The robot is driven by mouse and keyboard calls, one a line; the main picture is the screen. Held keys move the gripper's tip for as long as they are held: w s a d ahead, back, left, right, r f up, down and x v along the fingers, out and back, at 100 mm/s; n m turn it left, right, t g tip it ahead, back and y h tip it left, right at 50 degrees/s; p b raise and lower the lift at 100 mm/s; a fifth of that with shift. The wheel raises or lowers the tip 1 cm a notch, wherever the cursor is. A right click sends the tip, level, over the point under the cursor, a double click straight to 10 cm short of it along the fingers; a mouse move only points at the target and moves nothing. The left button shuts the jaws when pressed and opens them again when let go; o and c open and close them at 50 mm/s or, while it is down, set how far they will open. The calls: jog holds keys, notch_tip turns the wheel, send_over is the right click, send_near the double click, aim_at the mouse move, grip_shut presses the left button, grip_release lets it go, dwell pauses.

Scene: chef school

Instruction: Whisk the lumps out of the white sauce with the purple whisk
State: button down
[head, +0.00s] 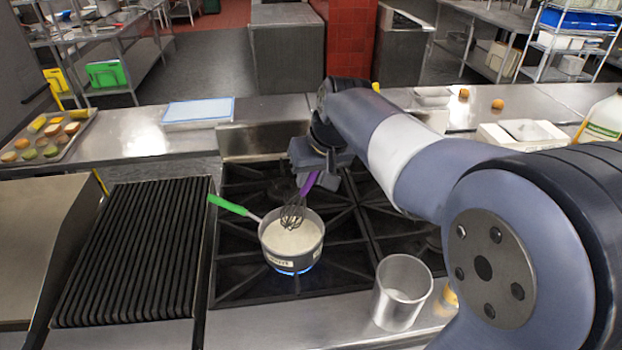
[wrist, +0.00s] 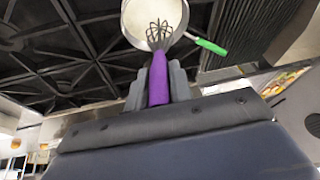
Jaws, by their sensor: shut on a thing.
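The purple whisk (wrist: 159,76) is in my gripper (wrist: 158,88), its handle between the two fingers and its wire head pointing away from me. In the head view my gripper (head: 312,160) is above the stove with the whisk (head: 293,212) slanting down to the saucepan. The grey saucepan (head: 291,262) with a green handle stands on a lit burner with a blue flame. The white sauce (head: 290,238) fills much of it. The wire head is over or in the sauce near the back rim; how deep it sits I cannot tell. No lumps can be made out.
A ribbed grill (head: 135,250) lies left of the black stove grate (head: 335,275). An empty metal pot (head: 402,292) stands right of the saucepan, at the front.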

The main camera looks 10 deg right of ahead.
jog(key=shift+r, duration=3.6)
